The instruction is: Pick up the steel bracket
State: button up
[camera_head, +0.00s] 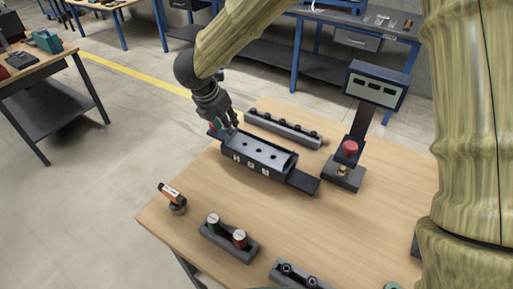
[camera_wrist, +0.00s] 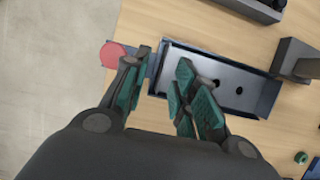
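I cannot make out a steel bracket for certain in either view; it may be hidden or too small to tell. My gripper (camera_head: 230,126) is over the far left end of a dark oblong feeder box (camera_head: 257,169) on the wooden table. In the wrist view my gripper (camera_wrist: 161,70) has its green-padded fingers apart, with nothing visible between them. The box's open tray (camera_wrist: 228,88), with dark round holes in its floor, lies just beyond the right fingers. A red round part (camera_wrist: 113,54) shows beside the left finger.
On the wooden table (camera_head: 185,240) stand a display post (camera_head: 376,86) with a red button (camera_head: 350,148), a dark rail (camera_head: 283,129) behind the box, a holder with green and red buttons (camera_head: 229,240), and an orange-black cylinder (camera_head: 172,194). Clear wood lies between the box and the front holder.

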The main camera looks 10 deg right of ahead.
aim_at(234, 135)
jog(key=shift+p+x, duration=0.4)
jog(key=shift+x, duration=0.7)
jog(key=shift+s+d+f, duration=0.3)
jog(key=shift+s+f, duration=0.05)
jog(key=shift+s, duration=0.15)
jog(key=shift+w+f, duration=0.45)
jog(key=shift+w, duration=0.05)
jog(key=shift+s+r, duration=0.15)
jog(key=shift+s, duration=0.05)
grip_shut()
